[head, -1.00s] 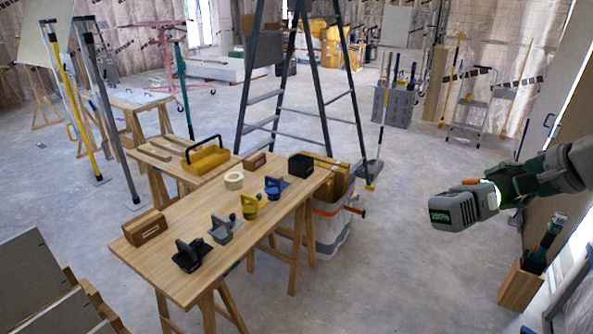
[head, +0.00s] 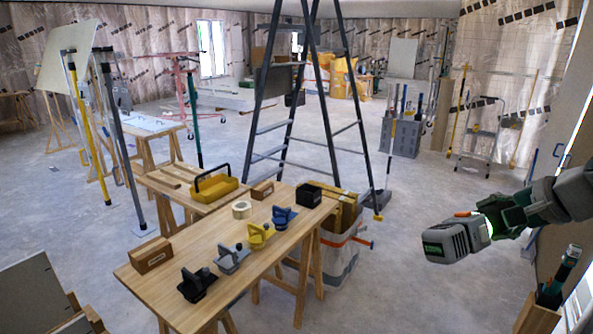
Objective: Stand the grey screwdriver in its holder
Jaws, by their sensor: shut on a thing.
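My gripper (head: 499,217) is at the right of the head view, in the air above the floor, to the right of the wooden worktable. It is shut on the grey screwdriver (head: 449,241), a boxy power tool with a green-lettered end facing left and an orange spot on top. The tool lies roughly level; its far parts and the fingertips are hidden or unclear. Below my arm at the right edge, a wooden box (head: 537,318) holds an upright dark and teal tool (head: 563,270). I cannot tell whether this box is the screwdriver's holder.
Floor between table and gripper is open.

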